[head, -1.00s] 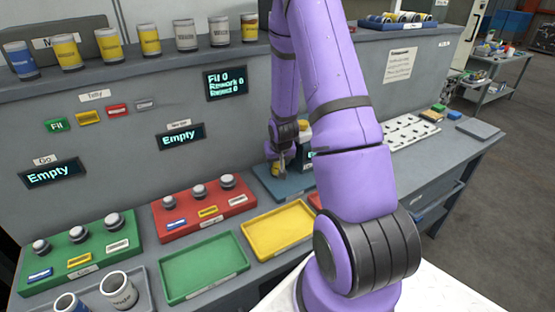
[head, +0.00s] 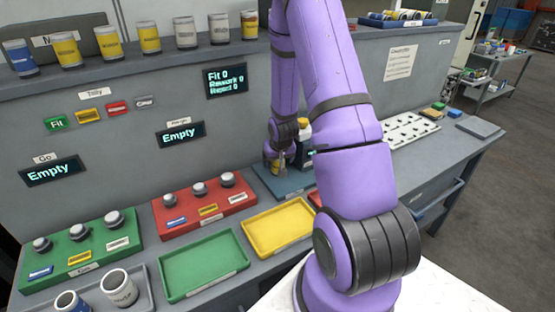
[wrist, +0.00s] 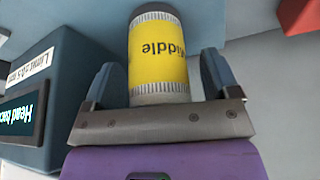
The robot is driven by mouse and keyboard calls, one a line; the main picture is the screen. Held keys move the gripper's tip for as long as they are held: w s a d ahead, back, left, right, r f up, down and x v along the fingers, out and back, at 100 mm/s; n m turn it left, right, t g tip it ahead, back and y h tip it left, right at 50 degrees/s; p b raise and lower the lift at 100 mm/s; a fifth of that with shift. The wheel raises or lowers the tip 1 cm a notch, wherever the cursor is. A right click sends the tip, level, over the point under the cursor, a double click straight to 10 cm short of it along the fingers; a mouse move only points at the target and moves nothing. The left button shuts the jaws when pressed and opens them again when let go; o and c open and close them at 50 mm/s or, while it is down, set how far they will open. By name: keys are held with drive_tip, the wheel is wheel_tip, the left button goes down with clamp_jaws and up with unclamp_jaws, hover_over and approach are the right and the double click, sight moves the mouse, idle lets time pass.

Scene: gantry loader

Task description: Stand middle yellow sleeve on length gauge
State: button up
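The middle yellow sleeve (wrist: 158,62) stands between my fingers in the wrist view, its "Middle" label upside down there. My gripper (wrist: 163,85) is open around it, with a clear gap at the right finger and a very thin one at the left. In the head view the sleeve (head: 277,166) is small and partly hidden by my gripper (head: 280,157). It appears upright on the length gauge's blue base (head: 262,184); its bottom contact is not clear. The gauge body (wrist: 68,85) with a limit label and display is at left in the wrist view.
A yellow tray (head: 246,246), green tray (head: 165,290) and red button panel (head: 160,230) lie left and in front of the gauge. A green button panel (head: 125,252) is farther left. Several sleeves stand on the upper shelf (head: 100,78). A white pegged board (head: 410,130) is to the right.

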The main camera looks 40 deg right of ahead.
drive_tip(key=shift+r, duration=0.1)
drive_tip(key=v, duration=1)
drive_tip(key=shift+r, duration=0.3)
drive_tip(key=shift+s, duration=0.1)
idle(0.4)
